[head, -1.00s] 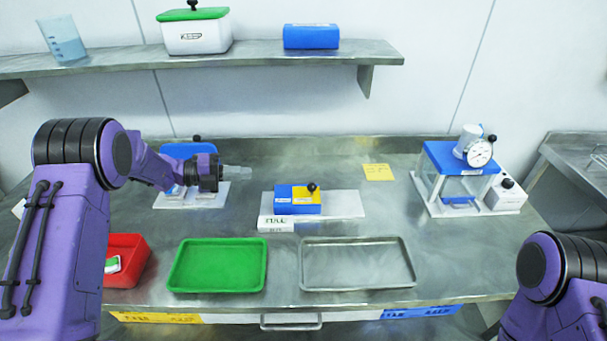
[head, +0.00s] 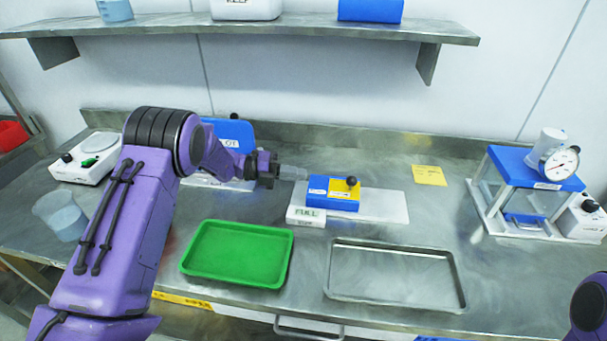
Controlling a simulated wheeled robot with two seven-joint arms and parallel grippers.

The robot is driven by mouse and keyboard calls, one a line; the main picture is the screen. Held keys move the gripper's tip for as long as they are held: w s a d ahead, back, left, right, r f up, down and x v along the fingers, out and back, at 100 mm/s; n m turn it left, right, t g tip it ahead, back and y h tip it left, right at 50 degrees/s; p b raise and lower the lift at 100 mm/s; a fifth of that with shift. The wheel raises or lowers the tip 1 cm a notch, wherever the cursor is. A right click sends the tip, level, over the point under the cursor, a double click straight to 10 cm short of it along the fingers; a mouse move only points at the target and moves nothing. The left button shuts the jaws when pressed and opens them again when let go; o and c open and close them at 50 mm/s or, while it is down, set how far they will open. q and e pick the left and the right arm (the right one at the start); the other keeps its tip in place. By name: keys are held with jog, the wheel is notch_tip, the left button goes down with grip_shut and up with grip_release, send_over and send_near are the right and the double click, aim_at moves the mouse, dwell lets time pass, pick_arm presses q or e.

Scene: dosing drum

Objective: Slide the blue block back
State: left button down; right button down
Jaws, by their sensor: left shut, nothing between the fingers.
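The blue block (head: 318,186) sits on a white base plate (head: 385,206) in the middle of the bench. A yellow block (head: 343,192) with a black knob (head: 352,182) adjoins its right side. A white label reading FULL (head: 306,216) is at the plate's front left. My left gripper (head: 294,173) is shut and empty. Its tips point right, just left of the blue block's upper left edge; I cannot tell whether they touch it. My right gripper is out of view.
A green tray (head: 238,254) and a metal tray (head: 395,274) lie in front. A blue-topped stand with a dial (head: 560,163) is at the right. A yellow note (head: 429,175) lies behind. A shelf (head: 250,28) hangs above.

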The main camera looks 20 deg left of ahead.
aim_at(335, 190)
pick_arm(q)
jog(key=p+x, duration=0.3)
jog(key=x, duration=0.7)
jog(key=shift+d+r+p, duration=0.1)
jog(key=shift+r+p, duration=0.1)
jog(key=shift+p, duration=0.15)
jog(key=shift+w+d+f, duration=0.2)
jog(key=shift+w+d, duration=0.05)
jog(key=shift+d, duration=0.2)
